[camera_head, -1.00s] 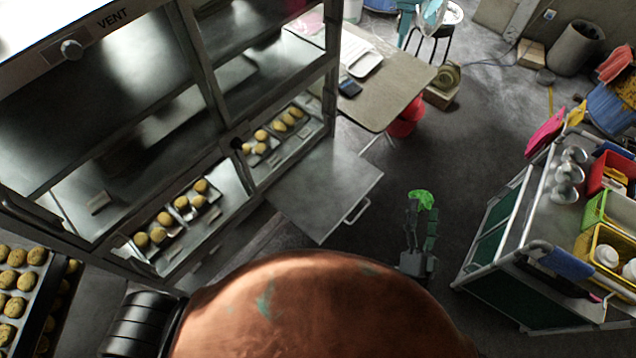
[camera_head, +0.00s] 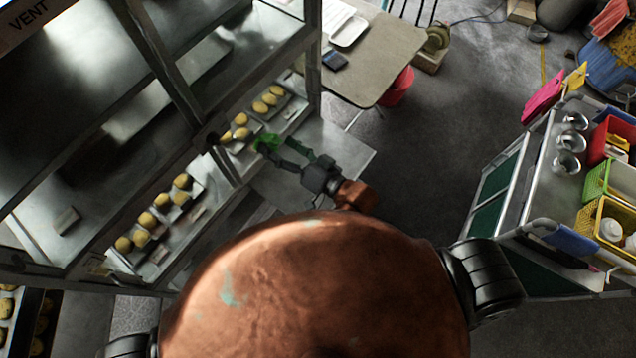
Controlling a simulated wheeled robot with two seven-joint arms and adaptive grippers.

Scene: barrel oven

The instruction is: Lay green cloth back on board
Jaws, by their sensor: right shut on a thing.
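The green cloth (camera_head: 266,143) is a small crumpled bundle at the tips of my right gripper (camera_head: 274,149). The gripper is shut on it and holds it over the inner end of the open oven door, close to the lit deck with rolls. My right arm reaches in from the lower right of the gripper. I cannot tell the height of the cloth above the door or tray. No board is clearly recognisable in view. My left gripper is out of view.
The open oven door (camera_head: 345,160) juts out as a flat shelf. Trays of rolls (camera_head: 147,219) stand inside the oven. A table (camera_head: 385,50) stands behind the door. A cart (camera_head: 545,190) with bins and metal bowls stands at right. The floor between is clear.

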